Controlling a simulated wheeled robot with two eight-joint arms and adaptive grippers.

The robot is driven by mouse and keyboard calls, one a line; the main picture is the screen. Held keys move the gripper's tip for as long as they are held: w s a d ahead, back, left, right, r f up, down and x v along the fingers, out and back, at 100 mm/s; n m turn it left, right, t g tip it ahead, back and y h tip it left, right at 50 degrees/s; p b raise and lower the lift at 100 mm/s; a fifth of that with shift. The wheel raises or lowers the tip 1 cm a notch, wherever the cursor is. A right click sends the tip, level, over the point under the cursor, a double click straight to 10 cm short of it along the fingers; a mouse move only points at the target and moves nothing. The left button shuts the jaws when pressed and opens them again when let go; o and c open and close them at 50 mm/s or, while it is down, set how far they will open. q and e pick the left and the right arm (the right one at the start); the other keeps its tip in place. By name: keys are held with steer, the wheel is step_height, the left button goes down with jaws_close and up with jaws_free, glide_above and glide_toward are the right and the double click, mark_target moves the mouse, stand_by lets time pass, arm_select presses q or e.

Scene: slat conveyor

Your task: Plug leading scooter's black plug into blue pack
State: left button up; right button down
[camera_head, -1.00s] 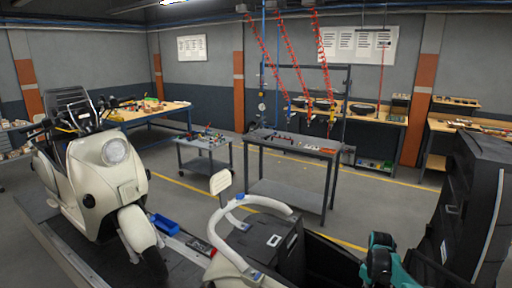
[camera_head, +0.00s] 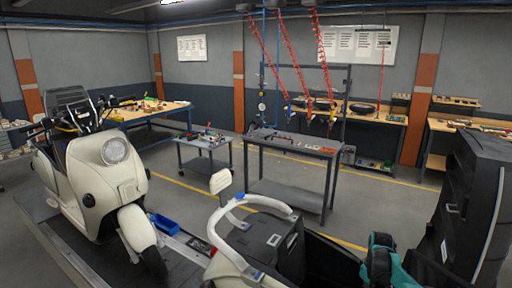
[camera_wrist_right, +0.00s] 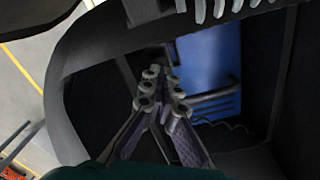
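In the right wrist view, the fingers of my right gripper (camera_wrist_right: 160,82) reach into a dark compartment (camera_wrist_right: 92,95). Their tips are close together with a narrow gap. A small dark shape lies just beyond the tips; I cannot tell whether it is the black plug or whether they hold it. A blue pack (camera_wrist_right: 210,65) stands beyond and to the right. My left gripper is not in view.
Another cream scooter (camera_head: 98,180) stands at the left on the conveyor (camera_head: 75,248).

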steer(key=shift+f+b, duration=0.55)
steer(key=shift+f, duration=0.15)
steer(key=shift+r+p, duration=1.85)
steer(key=shift+r, duration=1.65)
